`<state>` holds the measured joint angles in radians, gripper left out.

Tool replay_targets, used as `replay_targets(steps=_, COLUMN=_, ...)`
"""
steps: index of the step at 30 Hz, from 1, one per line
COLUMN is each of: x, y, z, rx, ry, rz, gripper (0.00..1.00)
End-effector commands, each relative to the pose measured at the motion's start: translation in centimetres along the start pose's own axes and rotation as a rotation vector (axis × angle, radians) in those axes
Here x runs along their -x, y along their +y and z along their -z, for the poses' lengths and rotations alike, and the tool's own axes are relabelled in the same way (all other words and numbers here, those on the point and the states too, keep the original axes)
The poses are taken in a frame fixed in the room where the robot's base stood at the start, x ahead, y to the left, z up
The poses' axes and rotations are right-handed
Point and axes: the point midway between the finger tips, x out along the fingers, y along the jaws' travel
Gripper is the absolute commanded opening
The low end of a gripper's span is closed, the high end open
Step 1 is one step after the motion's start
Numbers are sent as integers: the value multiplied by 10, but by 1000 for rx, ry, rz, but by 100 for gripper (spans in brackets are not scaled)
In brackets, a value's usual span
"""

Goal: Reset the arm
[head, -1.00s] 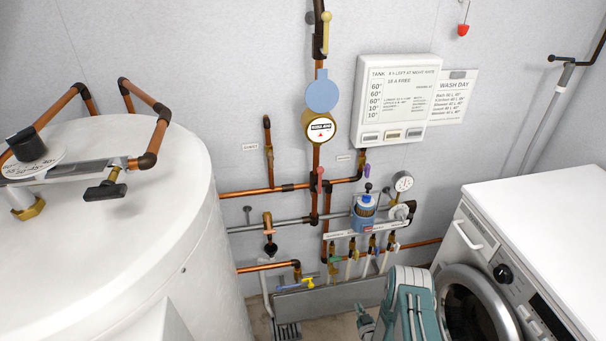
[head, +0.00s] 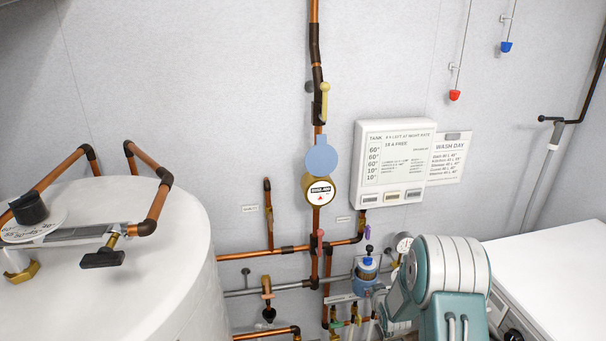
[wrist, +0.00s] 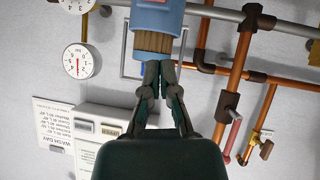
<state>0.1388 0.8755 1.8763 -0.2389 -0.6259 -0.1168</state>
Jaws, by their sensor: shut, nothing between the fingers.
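My gripper (wrist: 162,82) shows in the wrist view with its dark fingers together and nothing between them. The wrist picture looks upside down. In the head view my teal and white arm stands at the lower right, in front of the pipework, and the gripper is hidden there. The blue filter housing (head: 367,272) shows beside the arm.
A white tank (head: 130,255) fills the left. A washing machine (head: 560,265) stands at the right. Copper pipes (head: 265,255), a round meter (head: 320,192) and a white tank panel (head: 390,160) are on the wall. A gauge (wrist: 78,60) is near the gripper. The upper wall is mostly free.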

Motion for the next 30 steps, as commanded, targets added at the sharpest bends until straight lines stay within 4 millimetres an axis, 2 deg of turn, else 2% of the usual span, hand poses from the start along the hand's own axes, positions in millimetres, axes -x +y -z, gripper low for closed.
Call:
replay_targets(steps=1, x=14, y=4, z=19, rx=-2, ry=-9, rz=-7, gripper=0)
replay_targets(steps=6, x=60, y=10, z=62, rx=-17, ry=-70, rz=-21, gripper=0)
replay_targets(steps=11, x=110, y=12, z=94, rx=-38, ry=-126, rz=-31, gripper=0)
replay_targets(steps=15, x=157, y=10, z=116, rx=-59, ry=-173, rz=-37, gripper=0)
replay_targets(steps=22, x=239, y=3, z=135, rx=-99, ry=-250, rz=-39, gripper=0)
replay_targets(steps=30, x=337, y=-13, z=133, rx=-150, ry=-339, rz=-27, gripper=0)
